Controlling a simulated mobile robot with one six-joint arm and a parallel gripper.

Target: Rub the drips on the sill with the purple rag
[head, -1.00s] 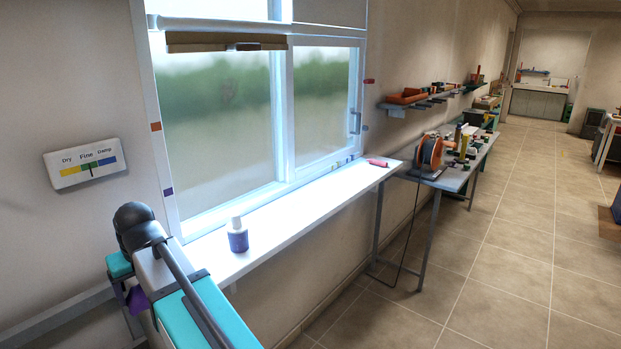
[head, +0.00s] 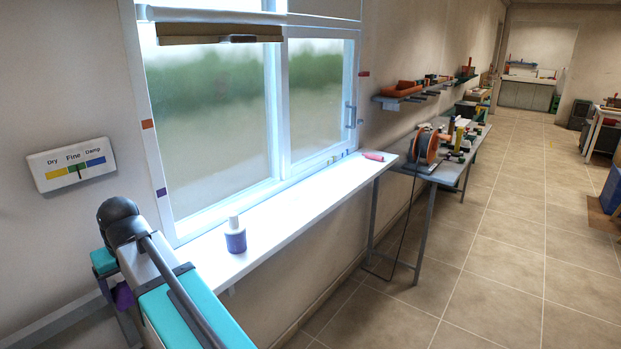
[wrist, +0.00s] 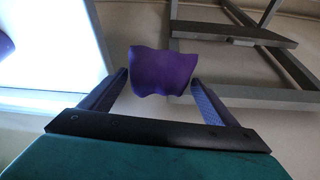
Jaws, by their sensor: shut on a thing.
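The purple rag (wrist: 163,72) is between the two fingers of my gripper (wrist: 160,84) in the wrist view, and the gripper is shut on it. In the head view the rag (head: 123,295) shows small at the lower left, below my arm and left of the sill. The white sill (head: 296,211) runs along under the window; part of it also shows bright at the left in the wrist view (wrist: 60,50). The rag is apart from the sill. I cannot make out drips on the sill's bright surface.
A purple bottle with a white cap (head: 235,238) stands on the near part of the sill. A pink roll-shaped thing (head: 373,156) lies at its far end. A cluttered grey table (head: 445,176) stands beyond. The tiled floor at the right is largely clear.

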